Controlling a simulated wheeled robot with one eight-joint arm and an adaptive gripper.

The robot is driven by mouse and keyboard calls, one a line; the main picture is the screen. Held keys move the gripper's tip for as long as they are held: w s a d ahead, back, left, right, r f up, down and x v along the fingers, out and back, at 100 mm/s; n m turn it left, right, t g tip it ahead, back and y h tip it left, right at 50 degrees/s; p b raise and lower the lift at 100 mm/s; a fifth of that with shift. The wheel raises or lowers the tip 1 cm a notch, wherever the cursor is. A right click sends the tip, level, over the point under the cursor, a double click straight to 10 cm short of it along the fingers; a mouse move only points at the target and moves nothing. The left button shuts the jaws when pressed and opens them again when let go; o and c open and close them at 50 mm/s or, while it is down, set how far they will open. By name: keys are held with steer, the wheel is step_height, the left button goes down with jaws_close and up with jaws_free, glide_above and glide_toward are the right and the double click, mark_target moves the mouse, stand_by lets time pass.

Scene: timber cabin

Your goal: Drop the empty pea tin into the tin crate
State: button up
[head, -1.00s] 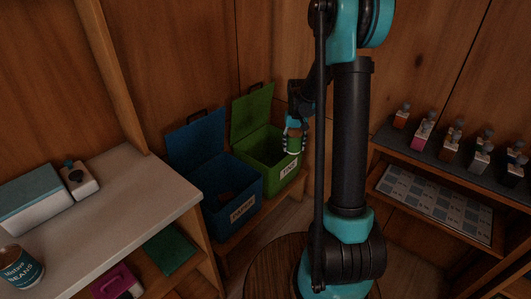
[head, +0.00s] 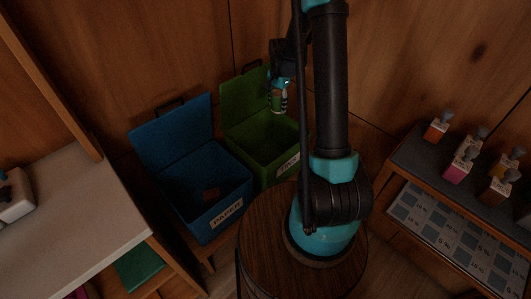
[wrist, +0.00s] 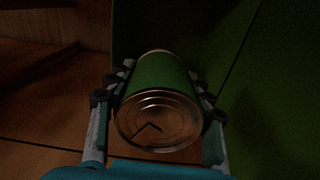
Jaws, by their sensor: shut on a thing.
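My gripper (head: 278,100) is shut on the pea tin (head: 277,99), a small tin with a green label. In the wrist view the tin (wrist: 160,74) lies between the two fingers, its bare ridged metal end facing the camera. The tin crate (head: 288,164) is the green box with a raised lid and a white label, on a low shelf at the back. In the head view, the held tin appears above the crate's opening, in front of the lid. A green surface (wrist: 275,110) fills the right of the wrist view.
A blue crate labelled PAPER (head: 226,213), lid raised, stands left of the green one. A pale counter (head: 75,215) is at the left. At the right, a shelf (head: 425,160) holds several small bottles above a patterned panel (head: 435,235).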

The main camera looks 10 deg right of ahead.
step_height(320, 180, down, 14)
steer(key=w+a+m, duration=0.1)
steer(key=a+m, duration=0.1)
steer(key=m, duration=1.3)
steer(key=shift+w+a+m, duration=0.2)
steer(key=shift+a+m, duration=0.05)
steer(key=shift+m, duration=0.15)
steer(key=shift+r, duration=0.1)
steer(key=o, duration=1.2)
step_height(320, 180, up, 12)
